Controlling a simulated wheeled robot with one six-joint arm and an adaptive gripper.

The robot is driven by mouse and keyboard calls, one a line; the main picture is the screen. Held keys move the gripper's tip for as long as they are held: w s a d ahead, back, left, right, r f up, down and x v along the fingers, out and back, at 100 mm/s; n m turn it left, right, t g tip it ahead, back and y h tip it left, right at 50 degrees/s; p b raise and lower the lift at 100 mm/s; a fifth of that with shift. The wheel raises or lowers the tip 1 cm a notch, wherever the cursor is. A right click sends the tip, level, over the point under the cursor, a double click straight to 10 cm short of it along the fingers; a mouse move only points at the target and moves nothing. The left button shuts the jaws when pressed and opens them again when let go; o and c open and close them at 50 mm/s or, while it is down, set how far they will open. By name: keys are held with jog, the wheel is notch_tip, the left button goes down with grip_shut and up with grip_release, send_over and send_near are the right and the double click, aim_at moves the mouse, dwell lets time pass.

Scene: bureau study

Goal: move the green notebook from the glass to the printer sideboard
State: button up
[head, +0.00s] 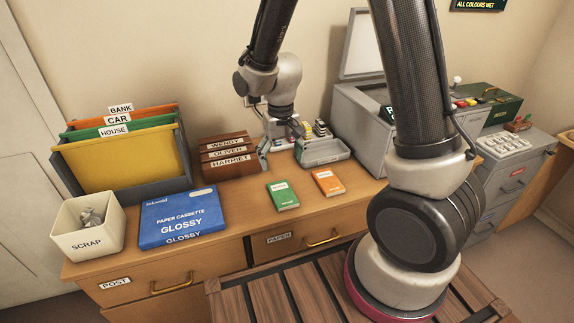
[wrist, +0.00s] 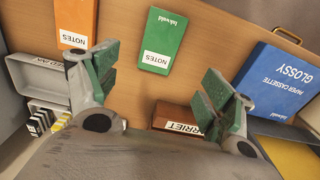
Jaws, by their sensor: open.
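The green notebook (head: 283,196) lies flat on the wooden sideboard (head: 245,215), left of the orange notebook (head: 328,182). In the wrist view the green notebook (wrist: 166,38) shows beyond and between the fingertips, with its white NOTES label towards me. My gripper (head: 283,143) is open and empty over the back of the sideboard, behind the green notebook and apart from it. Its two green-padded fingers (wrist: 160,80) are spread in the wrist view. The grey machine with its lid raised (head: 352,112) stands at the right; my arm hides part of it and most of its glass.
Wooden name boxes (head: 224,160) stand close left of my gripper and a grey tray (head: 322,153) close right. A blue paper cassette (head: 181,217), a scrap bin (head: 88,227) and a folder rack (head: 120,155) fill the left. Bare wood surrounds the notebooks.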

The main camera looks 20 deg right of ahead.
jog(key=s+d+r+t, duration=0.1)
jog(key=s+d+r, duration=0.2)
jog(key=d+r, duration=0.35)
jog(key=s+d+r+t, duration=0.1)
jog(key=s+d+r, duration=0.25)
jog(key=r, duration=0.65)
jog(key=s+d+r+t, duration=0.1)
jog(key=s+d+r, duration=0.1)
jog(key=s, duration=0.4)
jog(key=s+d+r+t, duration=0.1)
jog(key=s+d+r, duration=0.2)
jog(key=s, duration=0.4)
jog(key=shift+r, duration=0.85)
